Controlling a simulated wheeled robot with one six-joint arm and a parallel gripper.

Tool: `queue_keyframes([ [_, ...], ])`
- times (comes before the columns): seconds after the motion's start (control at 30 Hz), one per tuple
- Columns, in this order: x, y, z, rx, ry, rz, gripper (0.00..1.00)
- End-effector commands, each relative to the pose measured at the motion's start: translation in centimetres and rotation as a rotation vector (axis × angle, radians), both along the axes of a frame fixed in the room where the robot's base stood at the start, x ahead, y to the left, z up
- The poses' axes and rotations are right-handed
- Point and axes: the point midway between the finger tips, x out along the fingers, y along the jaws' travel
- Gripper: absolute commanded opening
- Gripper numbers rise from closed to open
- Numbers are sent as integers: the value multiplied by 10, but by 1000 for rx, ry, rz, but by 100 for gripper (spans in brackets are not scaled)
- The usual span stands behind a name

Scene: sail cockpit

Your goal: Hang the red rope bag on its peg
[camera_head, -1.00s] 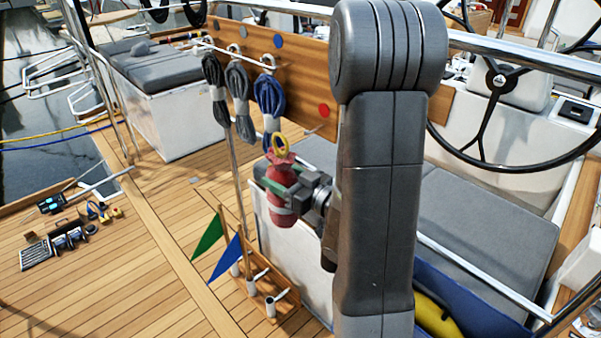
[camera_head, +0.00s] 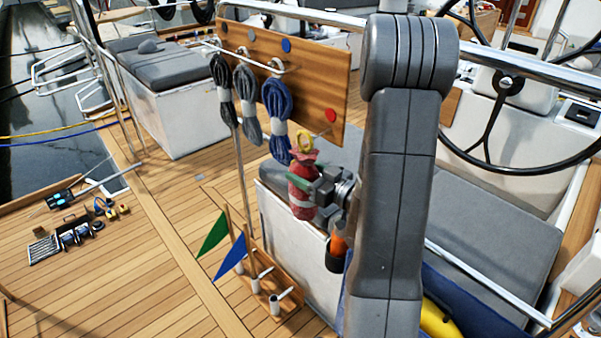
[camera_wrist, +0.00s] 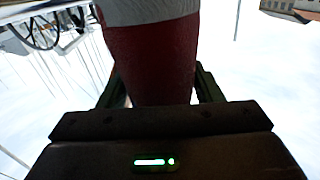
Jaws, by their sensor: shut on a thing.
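The red rope bag (camera_head: 302,196) has a pale band and a yellow ring (camera_head: 305,141) at its top. My gripper (camera_head: 312,188) is shut on the bag's body and holds it upright in the air. In the wrist view the red bag (camera_wrist: 152,62) fills the space between the fingers. A wooden board (camera_head: 310,75) carries colored discs and pegs. The red disc (camera_head: 331,115) is at its right end, with a thin peg (camera_head: 320,135) beside it, above and right of the yellow ring. The ring is apart from the peg as far as I can see.
Three rope coils, black (camera_head: 222,90), grey (camera_head: 247,100) and blue (camera_head: 278,115), hang left of the bag. A wooden rack (camera_head: 262,280) with green and blue flags stands below. A grey cushioned bench (camera_head: 490,225) lies to the right. A steel rail (camera_head: 300,14) runs above the board.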

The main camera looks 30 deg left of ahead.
Motion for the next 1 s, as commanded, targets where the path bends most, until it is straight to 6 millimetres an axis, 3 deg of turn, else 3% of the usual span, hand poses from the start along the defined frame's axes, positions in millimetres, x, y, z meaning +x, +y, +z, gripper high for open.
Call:
queue_keyframes([
  [0.6, 34, -14, -7, 2, -1, -3, 26],
  [1.0, 43, -18, -13, 1, -2, -5, 26],
])
